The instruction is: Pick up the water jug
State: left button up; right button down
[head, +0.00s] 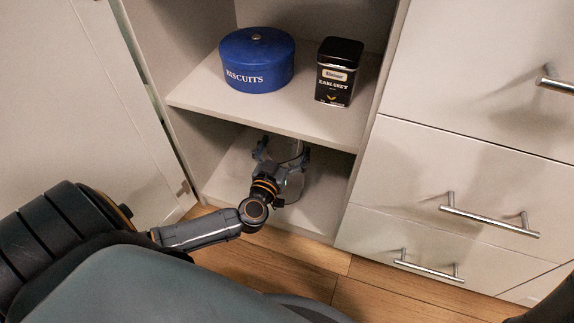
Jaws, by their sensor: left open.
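The water jug (296,180) appears as a clear, see-through vessel on the lower shelf of the open cabinet. Its top is partly under the upper shelf's edge and its front is partly covered by my gripper. My left gripper (283,152) reaches into the lower compartment from the front. Its fingers are open and spread on either side of the jug's upper part. I cannot tell whether they touch it. My right gripper is not in view.
On the upper shelf (200,91) stand a blue biscuit tin (257,62) and a black Earl Grey tin (338,72). The shelf's front edge is just above my gripper. An open door (85,110) is at left. Drawers with bar handles (490,222) are at right.

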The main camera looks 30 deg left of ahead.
pick_arm(q)
jog(key=shift+w+a, duration=0.1)
jog(key=shift+w, duration=0.35)
jog(key=c, duration=1.3)
jog(key=shift+r, duration=0.15)
jog(key=shift+c, duration=0.9)
jog(key=shift+r+p, duration=0.2)
jog(key=shift+p, duration=0.1)
